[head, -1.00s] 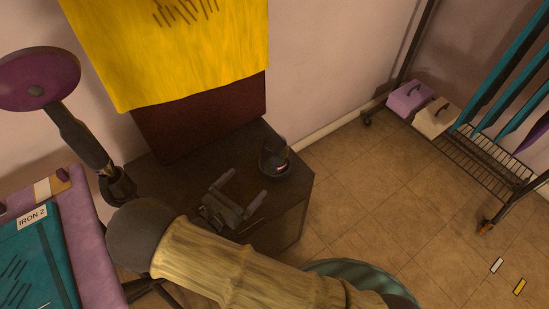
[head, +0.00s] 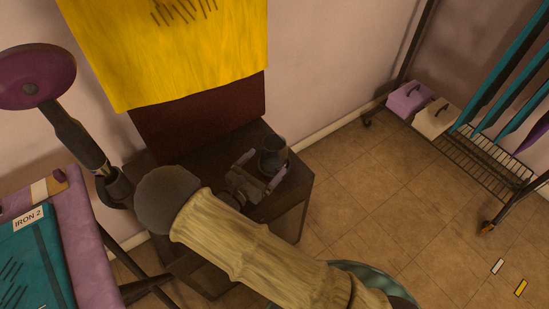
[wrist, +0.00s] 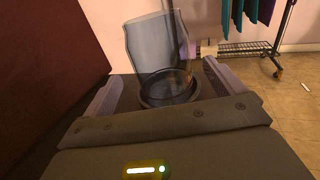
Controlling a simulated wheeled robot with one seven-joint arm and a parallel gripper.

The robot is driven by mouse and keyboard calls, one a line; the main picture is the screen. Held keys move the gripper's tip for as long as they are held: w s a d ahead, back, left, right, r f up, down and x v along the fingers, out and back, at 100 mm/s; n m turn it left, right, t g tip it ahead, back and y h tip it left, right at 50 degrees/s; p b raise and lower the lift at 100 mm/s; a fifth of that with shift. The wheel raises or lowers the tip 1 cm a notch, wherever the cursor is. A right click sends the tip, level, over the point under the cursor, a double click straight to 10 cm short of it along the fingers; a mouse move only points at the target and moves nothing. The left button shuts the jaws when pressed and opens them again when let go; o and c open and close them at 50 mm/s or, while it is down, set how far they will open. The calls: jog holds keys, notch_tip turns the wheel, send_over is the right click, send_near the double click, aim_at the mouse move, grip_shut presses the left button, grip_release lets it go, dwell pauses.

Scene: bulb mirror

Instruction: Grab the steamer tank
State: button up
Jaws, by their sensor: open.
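The steamer tank (head: 272,150) is a dark, see-through vessel near the right back corner of a dark cabinet top. In the wrist view the tank (wrist: 152,45) looks pale blue and clear, standing above a round dark base (wrist: 170,90). My gripper (head: 261,168) is open, with its two fingers pointing at the tank. In the wrist view the fingers of my gripper (wrist: 165,86) lie to the left and right of the tank's lower part and base. I see no clear contact. The gripper hides the tank's near lower side in the head view.
The dark cabinet (head: 290,207) stands against the wall under a hanging yellow cloth (head: 175,50). An ironing board with a teal cloth (head: 30,260) is at the left. A rack with a purple box (head: 408,98) and a cream box (head: 434,119) stands at the right. The tiled floor between is clear.

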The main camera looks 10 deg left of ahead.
aim_at(267, 164)
jog(key=x, duration=0.4)
jog(key=shift+w+d+f, duration=0.1)
jog(key=shift+d+f, duration=0.1)
jog(key=c, duration=1.2)
jog(key=shift+o, duration=0.2)
jog(key=shift+r, duration=0.2)
jog(key=shift+r+p, duration=0.85)
jog(key=shift+r, duration=3.95)
